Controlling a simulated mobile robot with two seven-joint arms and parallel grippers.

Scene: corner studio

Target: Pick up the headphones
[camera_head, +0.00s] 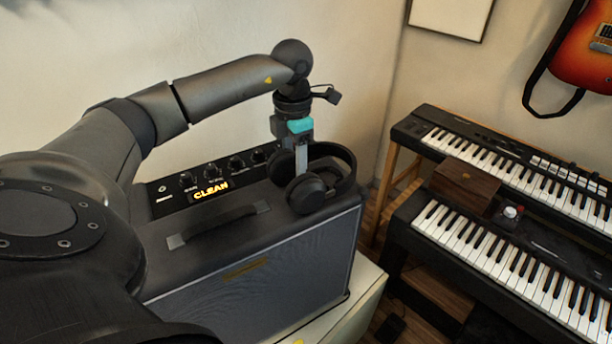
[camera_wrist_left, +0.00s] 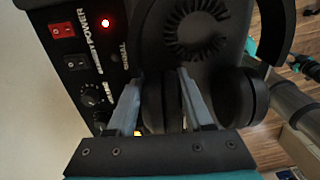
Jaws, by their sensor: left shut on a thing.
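The black headphones (camera_head: 343,170) sit at the right end of the amplifier's top (camera_head: 246,235), with one ear cup facing forward. My left gripper (camera_head: 301,168) points down from above and is shut on the headphones at the rear ear cup. In the left wrist view the headphones (camera_wrist_left: 254,97) show at the right, and the fingers of my left gripper (camera_wrist_left: 158,105) stand on both sides of one ear cup. Whether the headphones touch the amplifier top is hard to tell.
The amplifier has a handle (camera_head: 222,222) on top and a lit control panel (camera_head: 208,188) behind, and stands on a pale cabinet (camera_head: 362,290). Two keyboards (camera_head: 508,255) and a small wooden box (camera_head: 464,186) are at the right. A guitar (camera_head: 586,55) hangs on the wall.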

